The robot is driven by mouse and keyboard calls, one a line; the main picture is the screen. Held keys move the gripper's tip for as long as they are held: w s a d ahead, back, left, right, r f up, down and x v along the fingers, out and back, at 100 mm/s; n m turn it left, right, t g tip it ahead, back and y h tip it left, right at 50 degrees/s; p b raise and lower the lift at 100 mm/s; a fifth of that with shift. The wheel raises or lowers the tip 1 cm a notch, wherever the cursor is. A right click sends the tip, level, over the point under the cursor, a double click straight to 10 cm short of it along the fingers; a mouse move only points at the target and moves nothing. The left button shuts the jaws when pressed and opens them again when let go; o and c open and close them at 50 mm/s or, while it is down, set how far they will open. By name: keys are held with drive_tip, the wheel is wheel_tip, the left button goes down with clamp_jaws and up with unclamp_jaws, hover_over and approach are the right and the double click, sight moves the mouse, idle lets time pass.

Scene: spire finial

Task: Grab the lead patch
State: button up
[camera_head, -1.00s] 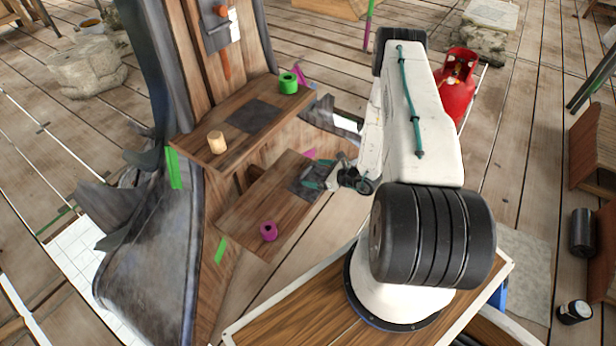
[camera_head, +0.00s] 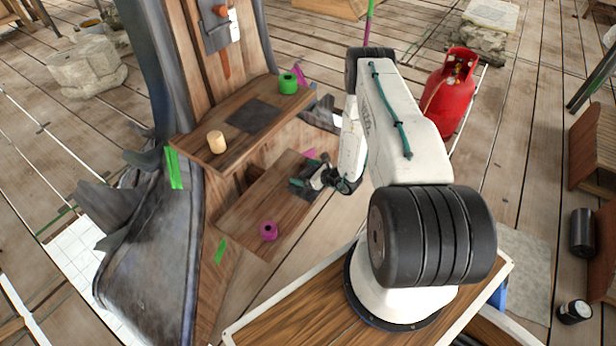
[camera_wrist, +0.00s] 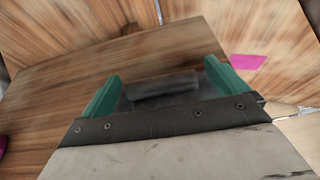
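A flat dark grey square, which looks like the lead patch (camera_head: 299,185), lies on the lower wooden shelf, partly covered by my gripper (camera_head: 314,181) in the head view. In the wrist view a dark grey piece with a raised, bar-like part (camera_wrist: 163,86) shows between the two green fingers of my gripper (camera_wrist: 164,82). The fingers stand wide apart, one on each side of it, and do not appear closed on it. Another dark grey square (camera_head: 253,115) lies flat on the upper shelf.
The lower shelf (camera_head: 245,213) also carries a magenta roll (camera_head: 268,231). The upper shelf (camera_head: 200,155) holds a green roll (camera_head: 288,83) and a wooden cylinder (camera_head: 217,142). A magenta mark (camera_wrist: 248,62) is right of my fingers. A red gas bottle (camera_head: 450,95) stands behind my arm.

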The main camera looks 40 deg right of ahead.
drive_tip(key=c, duration=1.1)
drive_tip(key=shift+c, duration=0.2)
